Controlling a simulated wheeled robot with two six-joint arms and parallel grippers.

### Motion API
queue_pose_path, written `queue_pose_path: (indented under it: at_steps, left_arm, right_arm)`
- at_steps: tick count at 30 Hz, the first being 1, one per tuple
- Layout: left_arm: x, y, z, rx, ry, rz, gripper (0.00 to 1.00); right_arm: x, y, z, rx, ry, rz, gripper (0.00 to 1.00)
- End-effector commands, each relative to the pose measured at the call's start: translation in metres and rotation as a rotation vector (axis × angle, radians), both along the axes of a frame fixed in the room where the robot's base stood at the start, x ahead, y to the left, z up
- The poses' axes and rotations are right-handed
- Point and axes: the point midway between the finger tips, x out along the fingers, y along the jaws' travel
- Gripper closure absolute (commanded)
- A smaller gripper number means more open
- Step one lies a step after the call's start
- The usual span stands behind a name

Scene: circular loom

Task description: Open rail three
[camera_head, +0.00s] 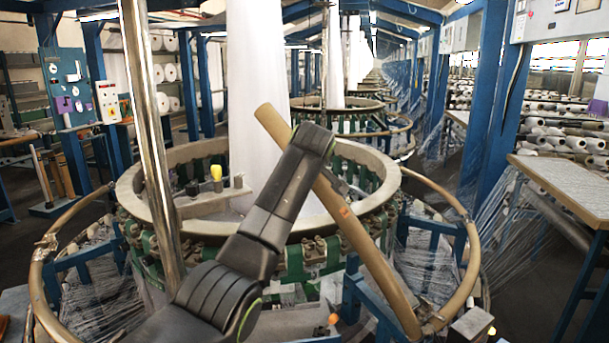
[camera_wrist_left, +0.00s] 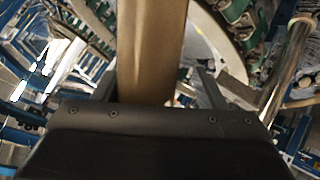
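A tan tubular rail (camera_head: 368,248), which I take to be rail three, slants up across the front of the circular loom (camera_head: 150,200). Its lower end is at the front right, by the end of the right curved rail (camera_head: 466,262). Its upper end stands free in front of the white fabric column. My left gripper (camera_head: 326,182) is at the upper part of the slanted rail. In the left wrist view the rail (camera_wrist_left: 150,45) runs between the two fingers, with a narrow gap showing at the right finger. Whether they clamp it is unclear. My right gripper is out of view.
A left curved rail (camera_head: 42,285) lies around the loom's left side. A shiny vertical post (camera_head: 148,130) stands at the front left. A table (camera_head: 570,185) and stretched threads are at the right. More looms recede behind.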

Motion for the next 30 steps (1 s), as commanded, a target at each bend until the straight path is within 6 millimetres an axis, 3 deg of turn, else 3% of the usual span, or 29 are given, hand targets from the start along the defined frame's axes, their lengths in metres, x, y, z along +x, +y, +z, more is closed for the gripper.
queue_pose_path:
  at_steps: [11,24,30]
  left_arm:
    - [-0.015,-0.002,0.010,0.000,-0.006,0.000,0.35]
    - [-0.095,-0.012,0.067,-0.001,-0.007,-0.002,0.35]
    - [-0.124,-0.015,0.090,0.000,-0.004,0.000,0.35]
  right_arm:
    - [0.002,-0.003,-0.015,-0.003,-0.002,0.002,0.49]
    - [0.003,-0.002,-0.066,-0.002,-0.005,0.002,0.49]
    - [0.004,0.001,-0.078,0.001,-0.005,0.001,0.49]
